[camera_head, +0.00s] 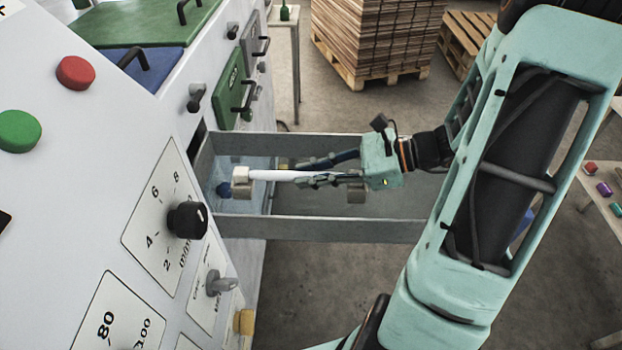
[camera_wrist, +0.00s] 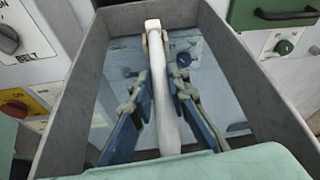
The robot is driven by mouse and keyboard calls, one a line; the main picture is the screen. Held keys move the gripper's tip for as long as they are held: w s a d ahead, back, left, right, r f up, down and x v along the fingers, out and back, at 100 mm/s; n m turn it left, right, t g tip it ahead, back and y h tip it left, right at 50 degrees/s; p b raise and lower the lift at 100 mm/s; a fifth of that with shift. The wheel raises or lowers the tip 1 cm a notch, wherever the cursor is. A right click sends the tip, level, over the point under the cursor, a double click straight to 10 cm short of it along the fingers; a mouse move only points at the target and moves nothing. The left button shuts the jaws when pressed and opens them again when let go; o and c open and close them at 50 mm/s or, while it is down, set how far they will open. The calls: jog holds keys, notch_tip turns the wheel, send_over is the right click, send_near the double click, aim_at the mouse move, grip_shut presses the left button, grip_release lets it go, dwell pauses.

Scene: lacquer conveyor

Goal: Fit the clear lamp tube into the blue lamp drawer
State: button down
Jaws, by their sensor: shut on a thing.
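The lamp drawer (camera_head: 320,228) is pulled out of the machine, with grey walls and a bluish floor near the machine. A patch of blue (camera_head: 523,226) shows behind my arm. The lamp tube (camera_head: 275,175) looks whitish, with a cream cap at its far end. My gripper (camera_head: 312,179) reaches between the drawer walls and is shut on the tube. The wrist view shows the tube (camera_wrist: 161,95) lengthwise between my fingers (camera_wrist: 160,85). I cannot tell whether the tube is seated.
A dark blue round part (camera_wrist: 184,60) sits beside the far holder. The machine panel with a black dial (camera_head: 187,220) stands close on the left. A green drawer front (camera_head: 232,90) is behind. A pallet of boards (camera_head: 378,38) stands farther back.

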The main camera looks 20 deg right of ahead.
jog(key=shift+d+f, duration=0.1)
jog(key=shift+f, duration=0.95)
jog(key=shift+f, duration=0.2)
jog(key=c, duration=1.8)
grip_release()
jog(key=shift+c, duration=0.2)
jog(key=shift+r, duration=0.1)
jog(key=shift+r, duration=0.15)
jog(key=b+v, duration=0.1)
jog(key=v, duration=1.1)
